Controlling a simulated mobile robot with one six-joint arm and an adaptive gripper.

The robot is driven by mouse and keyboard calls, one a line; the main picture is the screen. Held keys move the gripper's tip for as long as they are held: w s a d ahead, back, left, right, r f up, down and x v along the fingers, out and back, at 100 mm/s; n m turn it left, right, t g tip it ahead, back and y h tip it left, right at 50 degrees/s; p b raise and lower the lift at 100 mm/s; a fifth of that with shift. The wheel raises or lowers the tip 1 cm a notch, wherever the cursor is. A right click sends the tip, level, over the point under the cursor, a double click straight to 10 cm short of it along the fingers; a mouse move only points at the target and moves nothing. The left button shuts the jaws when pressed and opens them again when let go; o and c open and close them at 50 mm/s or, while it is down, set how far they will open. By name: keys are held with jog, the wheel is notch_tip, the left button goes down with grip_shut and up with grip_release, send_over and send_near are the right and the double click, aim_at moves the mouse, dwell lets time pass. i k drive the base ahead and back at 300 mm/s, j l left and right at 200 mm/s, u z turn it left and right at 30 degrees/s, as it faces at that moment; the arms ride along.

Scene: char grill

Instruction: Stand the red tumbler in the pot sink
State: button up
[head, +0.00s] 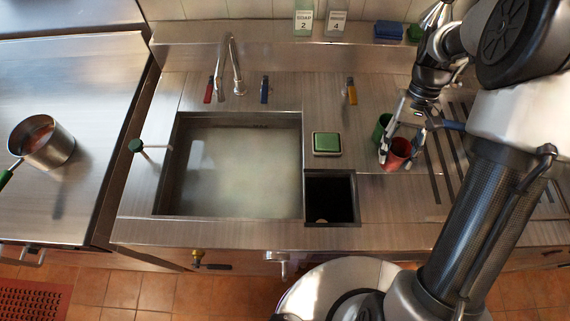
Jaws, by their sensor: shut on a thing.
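The red tumbler (399,152) is at the right of the sink counter, beside a green tumbler (382,127) that is partly behind it. My gripper (400,136) reaches down from above and is shut on the red tumbler. The tumbler looks upright or slightly tilted; I cannot tell if it touches the counter. The large pot sink (178,180) is left of my gripper and holds cloudy water. A small dark basin (330,175) lies between the sink and the tumblers.
A green-topped sponge or block (327,143) sits on the counter by the small basin. A tap (235,68) stands behind the sink. A pot (47,146) stands on the left surface. Grooved drainboard (440,165) lies under my arm.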

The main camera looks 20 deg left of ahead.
aim_at(266, 196)
jog(key=j+u, duration=0.1)
jog(key=u, duration=0.3)
jog(key=k+j+u, duration=0.1)
jog(key=u, duration=0.25)
jog(key=j+u, duration=0.15)
jog(key=u, duration=0.25)
